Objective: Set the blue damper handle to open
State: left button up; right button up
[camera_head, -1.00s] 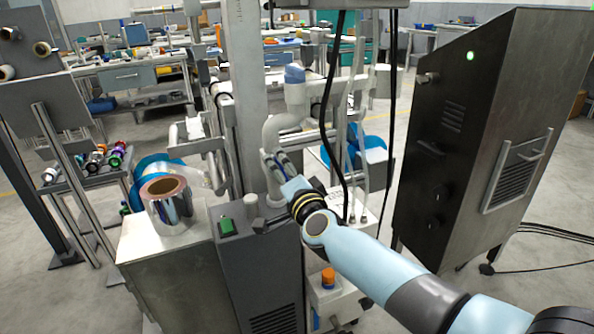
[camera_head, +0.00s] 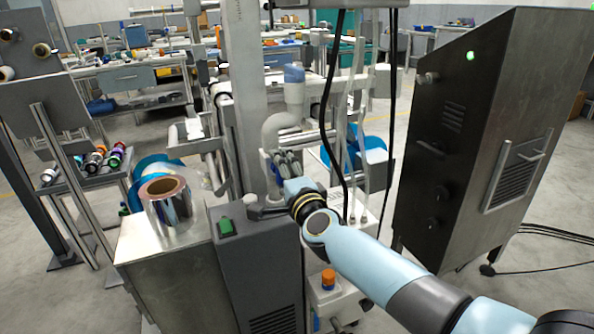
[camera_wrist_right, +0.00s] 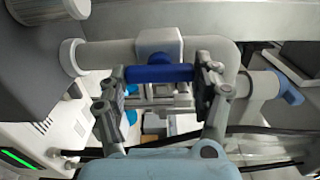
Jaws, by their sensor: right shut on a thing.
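In the head view my right gripper (camera_head: 281,165) reaches in from the right to the white pipework (camera_head: 275,130) beside the grey column. My left gripper is in neither view now.
A grey box with a green button (camera_head: 226,227) and a cabinet carrying a silver film reel (camera_head: 166,207) stand left of my right arm. A dark cabinet (camera_head: 470,130) stands to the right. Black cables (camera_head: 334,110) hang close by the gripper.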

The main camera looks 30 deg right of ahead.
jog(key=shift+r, duration=0.15)
jog(key=o, duration=1.2)
jog(key=shift+a, duration=0.15)
jog(key=v, duration=1.2)
jog(key=shift+r, duration=0.1)
